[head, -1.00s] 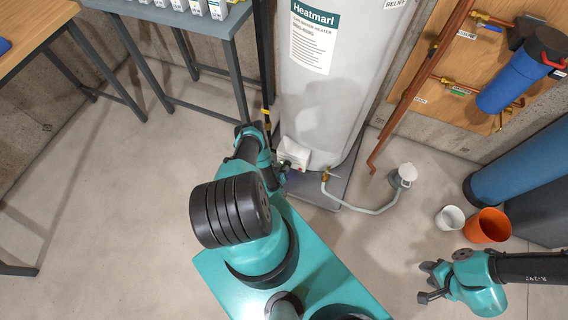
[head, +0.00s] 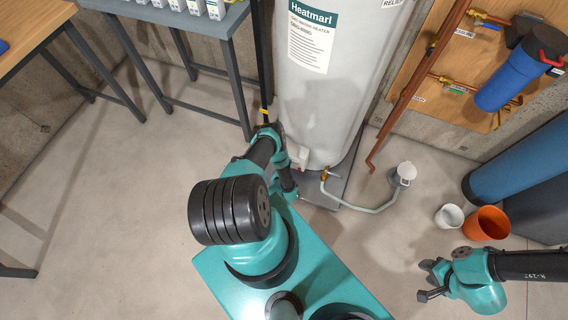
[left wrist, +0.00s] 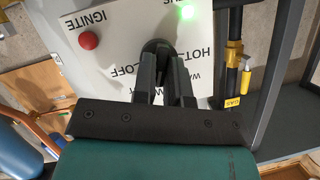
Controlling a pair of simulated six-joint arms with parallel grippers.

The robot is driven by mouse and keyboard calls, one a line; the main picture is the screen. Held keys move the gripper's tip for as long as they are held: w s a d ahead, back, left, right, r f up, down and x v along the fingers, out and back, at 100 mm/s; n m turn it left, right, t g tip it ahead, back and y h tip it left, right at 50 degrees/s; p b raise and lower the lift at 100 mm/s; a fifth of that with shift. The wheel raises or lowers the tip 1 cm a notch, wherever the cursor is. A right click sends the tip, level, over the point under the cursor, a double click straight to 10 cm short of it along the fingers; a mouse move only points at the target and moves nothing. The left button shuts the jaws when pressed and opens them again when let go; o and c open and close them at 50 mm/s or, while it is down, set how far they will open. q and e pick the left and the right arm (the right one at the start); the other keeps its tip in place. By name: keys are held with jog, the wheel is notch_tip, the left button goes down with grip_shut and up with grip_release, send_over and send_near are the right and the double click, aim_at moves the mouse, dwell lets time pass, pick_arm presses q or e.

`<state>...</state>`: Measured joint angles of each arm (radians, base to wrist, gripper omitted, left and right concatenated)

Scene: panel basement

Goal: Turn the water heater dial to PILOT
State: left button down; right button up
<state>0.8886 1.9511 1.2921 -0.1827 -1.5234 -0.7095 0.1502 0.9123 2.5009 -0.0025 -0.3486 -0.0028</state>
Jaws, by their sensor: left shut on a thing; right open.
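The water heater (head: 325,100) is a tall white tank standing at the back centre in the head view. Its white control box (head: 299,157) is low on the tank and mostly hidden by my left wrist. In the left wrist view the control panel (left wrist: 115,50) shows a red IGNITE button (left wrist: 88,40), a lit green lamp (left wrist: 187,12) and upside-down words including HOT and OFF. My left gripper (left wrist: 167,62) is shut on the black dial (left wrist: 155,46). The fingers hide most of the dial, and its pointer and a PILOT mark cannot be made out. My right gripper (head: 426,281) is open and empty, above the floor.
A drain hose (head: 365,208) runs from the tank's base to a white floor fitting (head: 403,174). A white cup (head: 449,217) and an orange bucket (head: 488,224) stand at right. A yellow-tagged gas pipe (left wrist: 232,75) runs beside the panel. The floor at left is clear.

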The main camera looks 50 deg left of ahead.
pick_arm(q)
jog(key=shift+w+m+y, duration=0.25)
jog(key=shift+m+y, duration=0.55)
jog(key=shift+m, duration=0.4)
jog(key=c, duration=1.2)
grip_release()
jog(key=shift+o, duration=0.2)
